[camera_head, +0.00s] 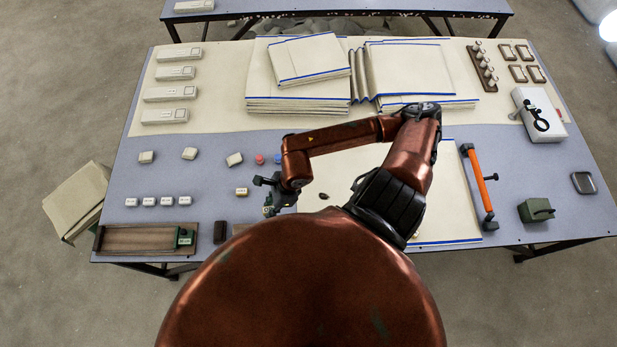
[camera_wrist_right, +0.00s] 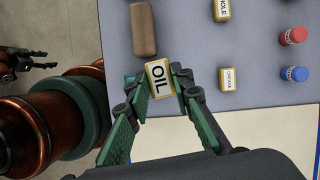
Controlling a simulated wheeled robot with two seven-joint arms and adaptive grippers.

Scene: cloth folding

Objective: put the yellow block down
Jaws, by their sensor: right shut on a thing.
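The yellow block (camera_wrist_right: 160,78) has a white top lettered OIL and yellow sides. In the right wrist view it is between the green-padded fingers of my right gripper (camera_wrist_right: 158,84), which is shut on it. It is over the grey table near the front edge; I cannot tell whether it touches the table. In the head view my right gripper (camera_head: 268,200) points down left of the front cream cloth, and the block is mostly hidden. What looks like my left gripper (camera_wrist_right: 28,62) shows at the left edge of the right wrist view, its jaws unclear.
A brown block (camera_wrist_right: 143,28) is just beyond the held block. A GREASE block (camera_wrist_right: 227,78), a red cylinder (camera_wrist_right: 293,36) and a blue cylinder (camera_wrist_right: 295,74) stand to the right. A wooden tray (camera_head: 135,240) is at the front left. Folded cloths (camera_head: 300,95) lie at the back.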

